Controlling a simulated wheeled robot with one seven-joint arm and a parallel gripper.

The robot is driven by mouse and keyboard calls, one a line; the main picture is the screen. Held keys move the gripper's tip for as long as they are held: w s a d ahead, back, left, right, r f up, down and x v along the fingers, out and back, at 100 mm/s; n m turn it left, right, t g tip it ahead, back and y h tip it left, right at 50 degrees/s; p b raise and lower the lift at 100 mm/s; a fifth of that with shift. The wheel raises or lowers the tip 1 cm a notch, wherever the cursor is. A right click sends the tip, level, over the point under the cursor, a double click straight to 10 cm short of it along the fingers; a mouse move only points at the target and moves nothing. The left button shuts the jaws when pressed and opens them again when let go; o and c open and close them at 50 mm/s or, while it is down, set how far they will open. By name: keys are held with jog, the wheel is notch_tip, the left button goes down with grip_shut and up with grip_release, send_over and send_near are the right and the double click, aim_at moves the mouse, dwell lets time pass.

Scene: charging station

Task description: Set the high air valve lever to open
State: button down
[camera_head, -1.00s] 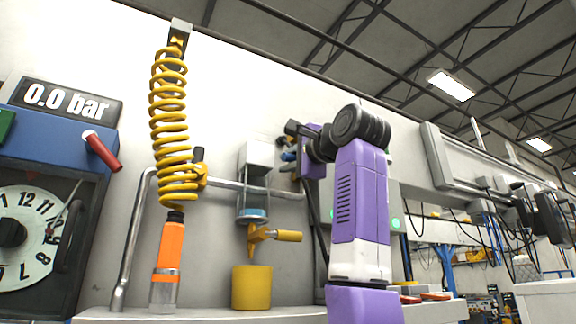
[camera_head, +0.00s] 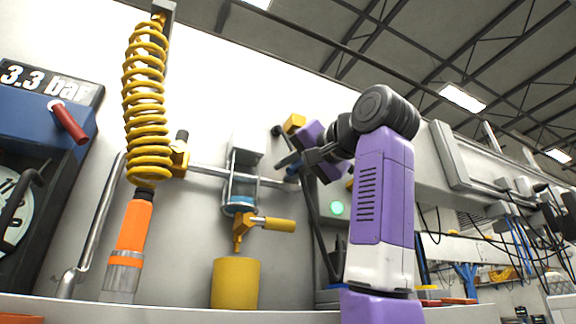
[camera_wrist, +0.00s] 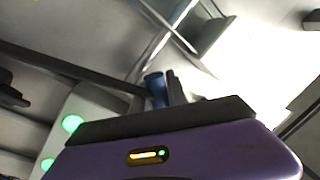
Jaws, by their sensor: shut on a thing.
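My gripper (camera_head: 288,163) is at the wall pipe, right of the glass-bodied filter unit. It is tilted and shut on a small blue lever (camera_head: 292,172), which its fingers partly hide in the head view. In the wrist view the blue lever (camera_wrist: 156,88) stands beside a dark finger, beyond the purple gripper body. The valve body behind it is mostly hidden. The pressure display (camera_head: 48,80) reads 3.3 bar.
A yellow-handled valve (camera_head: 272,224) sits above a yellow cup (camera_head: 235,283). A coiled yellow hose (camera_head: 147,105) with an orange end hangs to the left. A red handle (camera_head: 68,122) juts from the blue gauge cabinet. A horizontal pipe runs along the wall.

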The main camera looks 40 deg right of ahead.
jog(key=n, duration=0.1)
jog(key=d+n, duration=0.1)
jog(key=f+n, duration=0.1)
jog(key=n, duration=0.1)
jog(key=shift+s+d+y, duration=0.2)
jog(key=shift+d+y, duration=0.1)
jog(key=shift+y, duration=0.1)
jog(key=shift+s+d+f+n+g+p, duration=0.15)
jog(key=shift+d+n+g+p, duration=0.2)
jog(key=shift+n, duration=0.6)
jog(key=shift+s+d+f+n+g+p, duration=0.2)
jog(key=shift+d+n+p, duration=0.25)
jog(key=shift+n, duration=0.5)
jog(key=shift+w, duration=0.1)
jog(key=c, duration=1.3)
grip_release()
jog(key=s+b, duration=0.3)
jog(key=s, duration=0.4)
jog(key=shift+s+a, duration=0.3)
jog(key=shift+s, duration=0.1)
